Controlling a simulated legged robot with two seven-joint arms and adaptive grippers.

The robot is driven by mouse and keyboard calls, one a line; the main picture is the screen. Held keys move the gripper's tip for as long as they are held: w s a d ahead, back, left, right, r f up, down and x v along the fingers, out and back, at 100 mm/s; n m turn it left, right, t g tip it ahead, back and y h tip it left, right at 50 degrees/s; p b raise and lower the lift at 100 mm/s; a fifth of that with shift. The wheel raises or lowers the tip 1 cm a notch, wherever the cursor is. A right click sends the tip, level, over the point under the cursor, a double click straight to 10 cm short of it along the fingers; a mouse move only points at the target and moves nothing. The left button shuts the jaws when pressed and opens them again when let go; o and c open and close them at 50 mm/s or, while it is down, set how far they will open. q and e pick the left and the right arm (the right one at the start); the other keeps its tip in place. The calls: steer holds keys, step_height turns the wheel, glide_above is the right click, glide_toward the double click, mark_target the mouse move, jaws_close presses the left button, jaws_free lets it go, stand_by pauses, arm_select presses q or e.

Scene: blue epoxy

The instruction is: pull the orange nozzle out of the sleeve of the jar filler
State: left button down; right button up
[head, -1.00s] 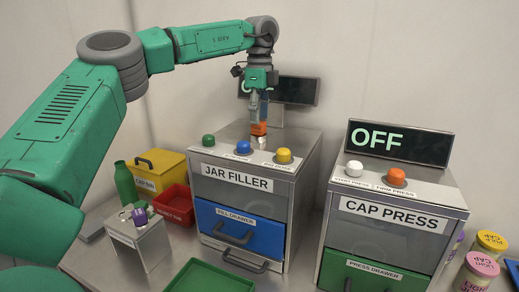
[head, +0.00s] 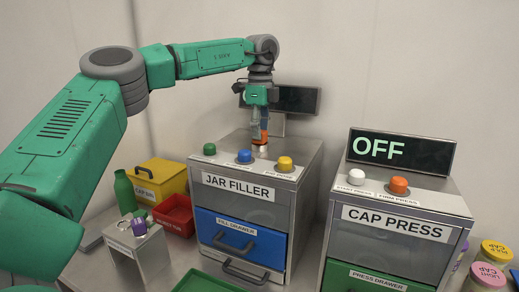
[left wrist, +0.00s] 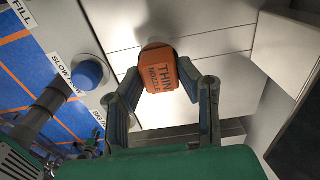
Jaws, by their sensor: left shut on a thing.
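The orange nozzle (head: 264,130) stands upright at the sleeve (head: 261,149) on top of the jar filler (head: 240,187), behind its buttons. In the left wrist view the nozzle (left wrist: 163,82) carries the words THIN NOZZLE. My left gripper (head: 260,130) comes down from above and is shut on the nozzle; the left wrist view shows a finger of the gripper (left wrist: 166,92) on each side of it. The nozzle's lower end is too small to make out in the head view and hidden in the left wrist view. My right gripper is in neither view.
Green, blue (head: 244,156) and yellow buttons line the jar filler's top front. A dark display (head: 297,100) stands behind the nozzle. The cap press (head: 395,222), its display reading OFF, stands to the right. A yellow bin (head: 160,180) and red tub (head: 174,214) are at left.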

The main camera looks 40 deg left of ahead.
arm_select(q)
steer(key=shift+r, duration=0.1)
steer(key=shift+r+p, duration=1.3)
step_height(320, 180, up, 13)
steer(key=p, duration=0.7)
